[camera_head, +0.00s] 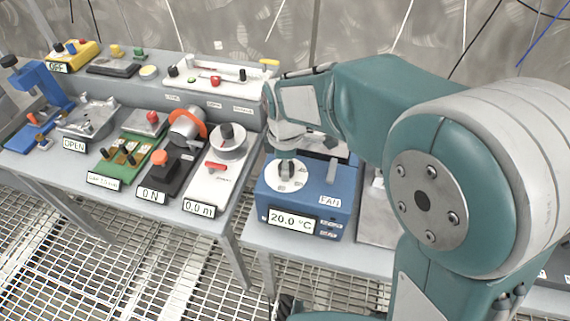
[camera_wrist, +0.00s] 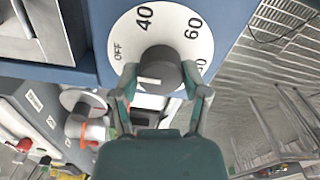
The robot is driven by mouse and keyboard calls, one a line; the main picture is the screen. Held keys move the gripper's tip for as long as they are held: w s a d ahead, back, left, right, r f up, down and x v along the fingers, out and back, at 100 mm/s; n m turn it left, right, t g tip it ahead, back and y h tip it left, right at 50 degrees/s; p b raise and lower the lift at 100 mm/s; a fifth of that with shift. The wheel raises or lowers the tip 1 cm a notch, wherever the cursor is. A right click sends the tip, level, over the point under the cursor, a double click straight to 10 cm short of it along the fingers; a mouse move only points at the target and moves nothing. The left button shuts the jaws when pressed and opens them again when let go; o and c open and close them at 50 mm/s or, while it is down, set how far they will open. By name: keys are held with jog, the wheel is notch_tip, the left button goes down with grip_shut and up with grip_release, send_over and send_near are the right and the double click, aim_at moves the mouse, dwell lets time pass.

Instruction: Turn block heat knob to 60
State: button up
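The blue heater block (camera_head: 306,199) stands on the bench, with a display (camera_head: 291,219) reading 20.0 °C and a FAN label. Its round white dial (camera_head: 299,181) carries the dark block heat knob (camera_head: 287,168). In the wrist view the knob (camera_wrist: 160,68) sits on the dial (camera_wrist: 185,20), marked OFF, 40, 60 and a partly hidden number at right. A pale mark shows on the knob's lower left. My gripper (camera_wrist: 160,76) has one finger on each side of the knob, close to it. I cannot tell whether both fingers press on it. In the head view my wrist hangs above the dial.
A grey lever (camera_head: 332,170) stands on the block right of the dial. To the left is a white device (camera_head: 212,185) with a 0.0 m display, then a black device (camera_head: 165,178) marked ON. My arm hides the bench to the right.

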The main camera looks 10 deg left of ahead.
jog(key=shift+c, duration=1.4)
jog(key=shift+m, duration=0.3)
jog(key=m, duration=1.1)
jog(key=shift+w+m, duration=0.1)
jog(key=shift+m, duration=0.2)
jog(key=m, duration=0.6)
jog(key=shift+d, duration=0.1)
jog(key=m, duration=0.5)
jog(key=shift+m, duration=0.5)
